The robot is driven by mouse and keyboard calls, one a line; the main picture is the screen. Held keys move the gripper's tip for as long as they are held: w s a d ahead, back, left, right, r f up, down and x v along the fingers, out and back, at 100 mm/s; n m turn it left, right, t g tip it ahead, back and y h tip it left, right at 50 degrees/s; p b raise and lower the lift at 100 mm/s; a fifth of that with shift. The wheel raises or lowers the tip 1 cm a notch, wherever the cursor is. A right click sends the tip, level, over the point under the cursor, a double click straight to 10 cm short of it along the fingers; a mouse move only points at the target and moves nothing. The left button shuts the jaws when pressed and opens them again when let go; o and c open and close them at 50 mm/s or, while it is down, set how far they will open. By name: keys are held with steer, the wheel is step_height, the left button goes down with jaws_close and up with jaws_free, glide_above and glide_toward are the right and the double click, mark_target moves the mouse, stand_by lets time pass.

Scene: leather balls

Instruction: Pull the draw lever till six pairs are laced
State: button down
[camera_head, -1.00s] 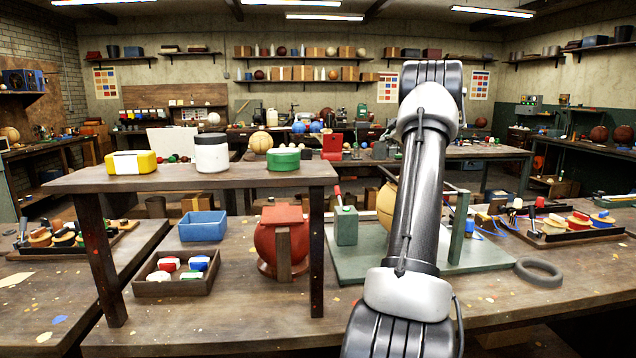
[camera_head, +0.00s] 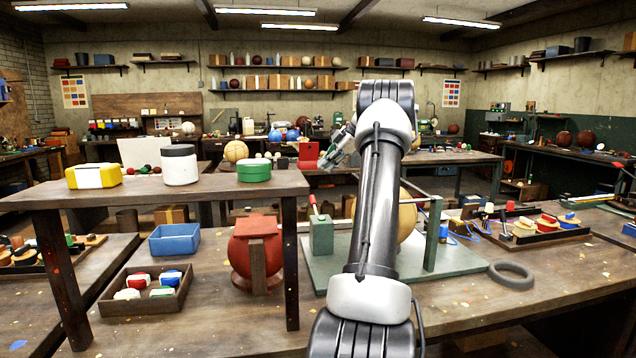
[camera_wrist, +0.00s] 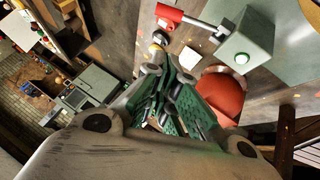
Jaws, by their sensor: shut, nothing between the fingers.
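The draw lever is a red-handled lever (camera_head: 313,203) on a green box (camera_head: 321,235), which stands on the green base plate left of my arm. In the wrist view the red lever (camera_wrist: 178,17) and the green box (camera_wrist: 245,48) lie above my gripper (camera_wrist: 165,68). My gripper is shut and empty, its tips apart from the lever. In the head view it (camera_head: 330,158) shows beside the top of my arm, above the lever. A tan ball (camera_head: 406,218) sits on the plate, partly hidden behind my arm. Its lacing cannot be made out.
A raised wooden shelf (camera_head: 215,187) with pots stands left of the green plate (camera_head: 320,272). Below it are a red ball in a stand (camera_head: 257,250), a blue bin (camera_head: 175,240) and a tray (camera_head: 150,303). A grey ring (camera_head: 511,275) lies to the right.

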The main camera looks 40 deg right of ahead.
glide_above(312, 201)
steer(key=s+a, duration=0.1)
steer(key=a, duration=0.1)
step_height(312, 201, down, 8)
steer(key=shift+w+d+f, duration=0.1)
steer(key=shift+d+f, duration=0.7)
steer(key=shift+f, duration=0.15)
steer(key=shift+w+d+f, duration=0.15)
steer(key=shift+f, duration=0.35)
steer(key=shift+w+f, duration=0.1)
steer(key=shift+w, duration=0.05)
